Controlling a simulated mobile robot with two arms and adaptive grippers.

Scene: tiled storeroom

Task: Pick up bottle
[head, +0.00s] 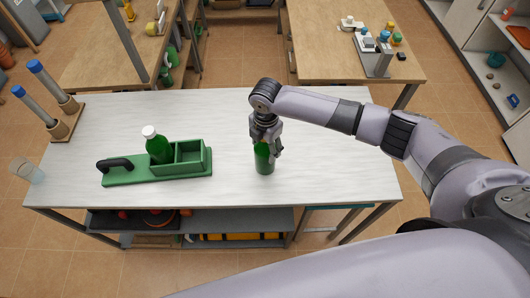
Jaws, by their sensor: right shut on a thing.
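A green bottle (264,164) stands upright on the white table (325,180), right of its middle. My right gripper (265,145) comes down over it from above and is shut on its upper part, which the fingers hide. A second green bottle (158,150) with a white cap stands in a green caddy (155,178) on the left half of the table. The caddy has a dark handle at its left end and open compartments to the right of that bottle. My left gripper is not in view.
Two blue-topped cylinders on a wooden base (65,122) stand at the table's left end, with a clear cup (27,170) at the left edge. A shelf (235,222) with items lies below. Wooden tables (320,50) stand behind. The table between caddy and gripper is clear.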

